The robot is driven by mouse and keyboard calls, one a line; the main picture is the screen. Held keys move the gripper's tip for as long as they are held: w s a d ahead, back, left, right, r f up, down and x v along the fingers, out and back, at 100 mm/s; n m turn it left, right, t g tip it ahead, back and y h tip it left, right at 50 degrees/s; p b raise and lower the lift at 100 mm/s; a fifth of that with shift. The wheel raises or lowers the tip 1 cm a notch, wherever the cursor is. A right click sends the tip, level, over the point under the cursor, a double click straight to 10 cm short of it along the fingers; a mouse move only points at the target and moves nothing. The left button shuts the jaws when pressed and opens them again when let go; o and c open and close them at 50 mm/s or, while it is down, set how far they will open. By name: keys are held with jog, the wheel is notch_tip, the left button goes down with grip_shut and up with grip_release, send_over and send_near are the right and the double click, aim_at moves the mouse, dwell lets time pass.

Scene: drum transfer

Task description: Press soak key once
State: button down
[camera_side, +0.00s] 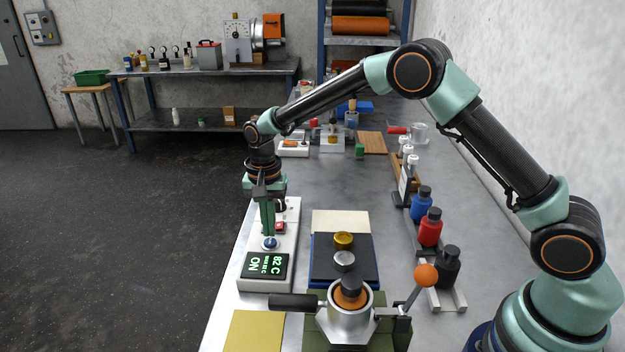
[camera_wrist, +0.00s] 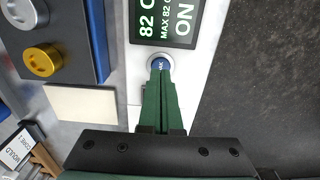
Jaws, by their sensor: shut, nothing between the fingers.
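The soak key is a round blue button (camera_side: 270,243) in a pale ring on the white control panel (camera_side: 286,262). In the wrist view the blue key (camera_wrist: 160,64) shows part of a white label, the rest covered by my fingertips. My gripper (camera_side: 268,232) points straight down, green fingers shut and empty, with its tips at the key. The fingertips (camera_wrist: 160,76) overlap the key's near edge in the wrist view; I cannot tell whether they touch it. The panel's display (camera_side: 264,265) reads 82 C and ON in green.
A red button (camera_side: 280,227) sits on the same panel behind my fingers. A metal pot with a black handle (camera_side: 348,310) is in front. Bottles (camera_side: 431,228) stand farther right.

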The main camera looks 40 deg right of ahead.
aim_at(271, 241)
jog(key=shift+f, duration=0.85)
jog(key=shift+s+f, duration=0.1)
jog(key=shift+f, duration=0.95)
notch_tip(271, 241, up, 15)
jog(key=shift+w, duration=0.35)
